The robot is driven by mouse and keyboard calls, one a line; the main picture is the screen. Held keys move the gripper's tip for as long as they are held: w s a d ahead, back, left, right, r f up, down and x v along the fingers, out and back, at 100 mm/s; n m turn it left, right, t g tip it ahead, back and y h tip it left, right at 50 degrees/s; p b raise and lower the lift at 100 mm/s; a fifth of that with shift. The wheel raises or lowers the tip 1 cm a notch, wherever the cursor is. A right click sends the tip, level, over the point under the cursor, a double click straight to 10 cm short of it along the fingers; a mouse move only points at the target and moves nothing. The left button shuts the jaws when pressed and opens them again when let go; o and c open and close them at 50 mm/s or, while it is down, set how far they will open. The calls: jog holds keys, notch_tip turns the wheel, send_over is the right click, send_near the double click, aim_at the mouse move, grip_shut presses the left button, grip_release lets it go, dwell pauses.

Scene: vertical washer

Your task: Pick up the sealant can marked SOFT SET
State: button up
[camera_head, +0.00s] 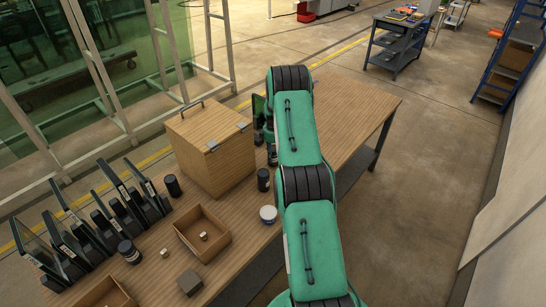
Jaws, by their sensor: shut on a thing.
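No SOFT SET marking is readable on any can. A dark can (263,180) stands near the table's right edge, just below my gripper in the picture. Another dark can (173,186) stands left of the wooden box. A dark can with a pale label band (129,252) stands by the black racks. A white-topped can (268,214) stands near the table's front right edge. My gripper (272,156) is mostly hidden beside my green arm, right of the box. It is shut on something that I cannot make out.
The closed wooden box (212,150) with a handle stands mid-table. An open wooden tray (202,232) holds a small item. Black racks (95,225) fill the left side. A grey block (189,283) lies in front. The wooden table (350,105) is clear at its far right.

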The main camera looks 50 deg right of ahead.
jog(key=shift+r, duration=0.1)
jog(key=shift+r, duration=4.95)
